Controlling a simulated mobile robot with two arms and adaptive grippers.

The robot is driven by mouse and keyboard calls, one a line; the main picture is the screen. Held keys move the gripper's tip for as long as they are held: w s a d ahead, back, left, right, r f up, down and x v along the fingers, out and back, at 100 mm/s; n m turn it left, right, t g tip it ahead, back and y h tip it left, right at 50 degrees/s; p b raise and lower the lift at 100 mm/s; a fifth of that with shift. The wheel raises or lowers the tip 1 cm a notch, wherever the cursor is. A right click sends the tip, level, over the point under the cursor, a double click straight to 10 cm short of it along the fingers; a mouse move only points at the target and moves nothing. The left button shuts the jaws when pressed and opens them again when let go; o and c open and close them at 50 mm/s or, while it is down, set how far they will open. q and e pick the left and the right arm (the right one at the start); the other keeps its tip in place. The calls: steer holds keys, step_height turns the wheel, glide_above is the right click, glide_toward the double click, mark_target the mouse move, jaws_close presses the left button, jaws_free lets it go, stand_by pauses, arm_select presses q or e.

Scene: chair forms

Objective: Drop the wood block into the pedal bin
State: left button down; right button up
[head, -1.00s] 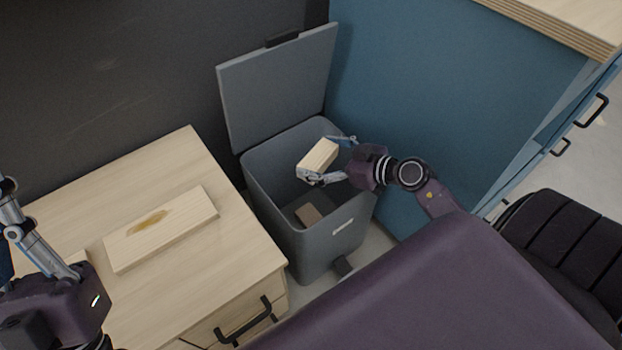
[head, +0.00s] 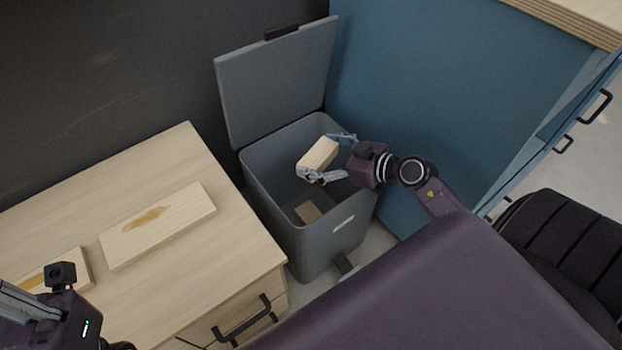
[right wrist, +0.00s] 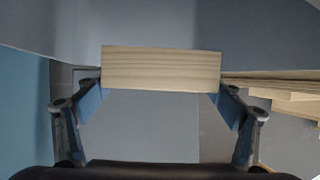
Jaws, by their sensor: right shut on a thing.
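The wood block (head: 319,154) is pale and is held by my right gripper (head: 328,160), which is shut on it above the open mouth of the pedal bin. The block spans both fingers in the right wrist view (right wrist: 161,69). The grey pedal bin (head: 275,205) stands on the floor with its lid (head: 277,82) raised. A small brown piece (head: 308,212) lies inside the bin. My left arm shows at the lower left of the head view; its fingertips are not in view.
A wooden cabinet (head: 225,240) left of the bin bears a flat board (head: 158,226) with a brown stain and a second board (head: 75,268). A blue panel (head: 440,90) stands right of the bin. A dark ribbed thing (head: 565,240) is at the right.

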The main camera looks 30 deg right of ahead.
steer(key=o, duration=1.1)
steer(key=v, duration=1.2)
steer(key=shift+r, duration=0.1)
